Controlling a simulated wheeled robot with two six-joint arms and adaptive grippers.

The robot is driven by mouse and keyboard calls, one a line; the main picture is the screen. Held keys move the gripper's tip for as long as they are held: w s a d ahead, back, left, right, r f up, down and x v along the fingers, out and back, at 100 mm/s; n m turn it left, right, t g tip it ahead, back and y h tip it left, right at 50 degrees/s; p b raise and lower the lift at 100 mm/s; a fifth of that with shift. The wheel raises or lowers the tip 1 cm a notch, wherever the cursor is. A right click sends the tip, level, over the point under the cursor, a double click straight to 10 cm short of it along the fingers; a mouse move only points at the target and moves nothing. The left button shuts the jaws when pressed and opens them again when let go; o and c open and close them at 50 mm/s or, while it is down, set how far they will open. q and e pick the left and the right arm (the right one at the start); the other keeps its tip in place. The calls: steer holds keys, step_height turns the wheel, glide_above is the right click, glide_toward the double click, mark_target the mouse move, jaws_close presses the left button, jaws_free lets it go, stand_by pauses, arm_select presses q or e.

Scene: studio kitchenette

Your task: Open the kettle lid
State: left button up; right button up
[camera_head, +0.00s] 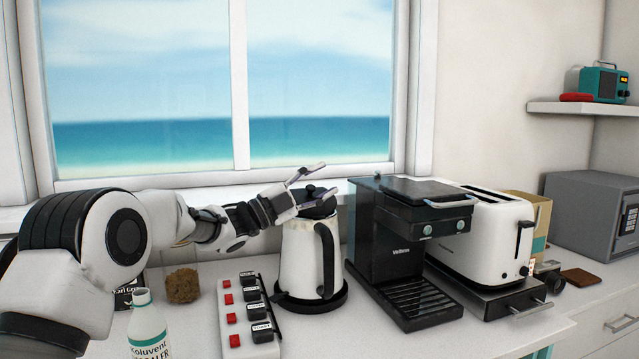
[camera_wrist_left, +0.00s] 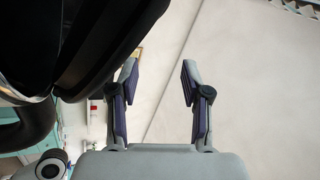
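The white kettle (camera_head: 299,258) stands upright on its round black base (camera_head: 311,301), with a black handle on its right side. Its black lid (camera_head: 319,209) is on top and partly hidden by my left gripper (camera_head: 318,181); it looks down on the body. My left gripper comes in from the left at lid height, its fingers spread and empty. In the left wrist view its two fingers (camera_wrist_left: 158,85) are wide apart with nothing between them. A large black curved shape beside them, likely part of the kettle, fills the upper left corner. My right gripper is out of view.
A black coffee machine (camera_head: 385,240) stands close to the kettle's right, with a white toaster (camera_head: 484,240) beyond. A switch strip (camera_head: 248,313) lies front left of the kettle. A white bottle (camera_head: 148,330) and brown sponge (camera_head: 183,285) are further left. The window is behind.

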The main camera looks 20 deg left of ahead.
arm_select(q)
steer(key=v, duration=1.2)
